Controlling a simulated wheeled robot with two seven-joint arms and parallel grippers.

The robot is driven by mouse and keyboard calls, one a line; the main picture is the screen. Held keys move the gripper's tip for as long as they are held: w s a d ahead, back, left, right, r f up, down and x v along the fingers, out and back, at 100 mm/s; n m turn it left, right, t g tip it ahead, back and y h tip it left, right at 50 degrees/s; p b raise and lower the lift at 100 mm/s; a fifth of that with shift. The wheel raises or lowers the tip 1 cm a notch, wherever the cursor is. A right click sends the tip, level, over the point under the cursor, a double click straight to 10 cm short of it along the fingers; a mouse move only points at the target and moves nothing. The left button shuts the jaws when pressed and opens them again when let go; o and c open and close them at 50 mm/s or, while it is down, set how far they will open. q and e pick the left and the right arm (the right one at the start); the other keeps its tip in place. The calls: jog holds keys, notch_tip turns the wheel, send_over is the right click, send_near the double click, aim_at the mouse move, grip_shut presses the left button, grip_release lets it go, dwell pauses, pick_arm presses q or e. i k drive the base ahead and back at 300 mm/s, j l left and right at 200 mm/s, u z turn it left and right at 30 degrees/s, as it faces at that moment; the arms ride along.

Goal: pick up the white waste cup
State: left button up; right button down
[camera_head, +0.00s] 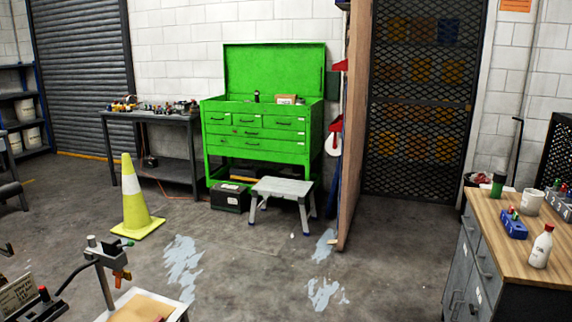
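A white cup (531,201) stands upright on the wooden top of the workbench (545,270) at the right. A very small white thing (292,235) lies on the floor in front of the step stool; it is too small to tell what it is. Neither of my grippers is in view.
Near the cup are a dark green container (498,185), a blue item (514,226) and a white bottle with a red cap (541,247). A yellow cone (135,200), a step stool (283,188) and a machine with a post (102,280) stand on the floor. The middle floor is mostly clear.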

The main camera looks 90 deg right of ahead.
aim_at(531, 199)
jog(key=k+l, duration=0.1)
jog(key=l, duration=0.5)
jog(key=k+l, duration=0.1)
jog(key=l, duration=0.5)
jog(key=k+l, duration=0.1)
jog(key=l, duration=0.5)
jog(key=z, duration=4.5)
jog(key=i+j, duration=0.75)
jog(key=j, duration=0.3)
jog(key=i+j, duration=0.8)
jog(key=j, duration=0.2)
jog(key=i+j, duration=0.35)
jog(key=j, duration=0.2)
jog(key=i+j+z, duration=0.1)
jog(key=i+j, duration=0.3)
jog(key=j+z, duration=0.1)
jog(key=z, duration=2.05)
